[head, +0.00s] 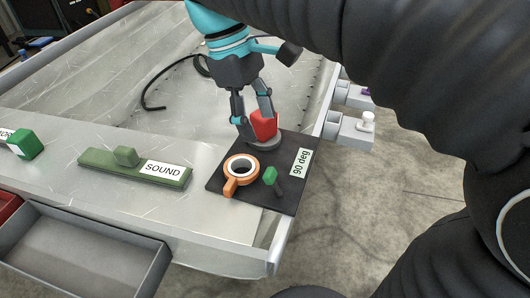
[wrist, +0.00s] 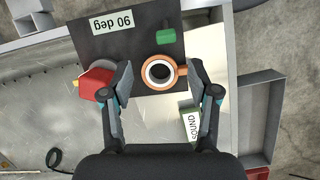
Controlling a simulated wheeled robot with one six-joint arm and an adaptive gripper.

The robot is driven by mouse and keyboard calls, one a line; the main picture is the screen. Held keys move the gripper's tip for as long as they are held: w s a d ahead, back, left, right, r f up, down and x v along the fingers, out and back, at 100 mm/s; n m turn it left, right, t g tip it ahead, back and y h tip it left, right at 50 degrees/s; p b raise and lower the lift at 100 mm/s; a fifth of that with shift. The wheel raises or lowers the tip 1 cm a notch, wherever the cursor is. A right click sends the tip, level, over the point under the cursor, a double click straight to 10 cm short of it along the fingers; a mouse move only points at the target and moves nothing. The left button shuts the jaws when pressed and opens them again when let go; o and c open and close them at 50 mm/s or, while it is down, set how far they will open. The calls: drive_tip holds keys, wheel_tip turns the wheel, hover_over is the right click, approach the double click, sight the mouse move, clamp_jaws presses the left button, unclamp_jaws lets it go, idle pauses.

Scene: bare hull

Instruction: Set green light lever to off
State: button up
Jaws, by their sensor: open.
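My gripper (head: 255,122) is open above the black panel (head: 222,170), pointing down. A red block (head: 265,124) is partly hidden by my gripper.
A green slider labelled "SOUND" (head: 166,174) lies left of the panel. A green block (head: 25,145) sits at the far left beside a cut-off label. An empty grey tray (head: 80,254) hangs at the front edge. Small grey boxes (head: 350,128) stick out at the right edge.

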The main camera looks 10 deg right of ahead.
sight(269, 172)
drive_tip(key=shift+n+g+h, duration=0.4)
drive_tip(key=shift+n+h, duration=0.2)
drive_tip(key=shift+n, duration=0.2)
drive_tip(key=x, duration=0.3)
drive_tip(key=a+b+x, duration=0.1)
drive_tip(key=x, duration=0.3)
drive_tip(key=a+f+x, duration=0.1)
drive_tip(key=x, duration=0.3)
drive_tip(key=shift+w+f+b, duration=0.1)
drive_tip(key=shift+b, duration=0.3)
drive_tip(key=shift+c, duration=0.2)
clamp_jaws()
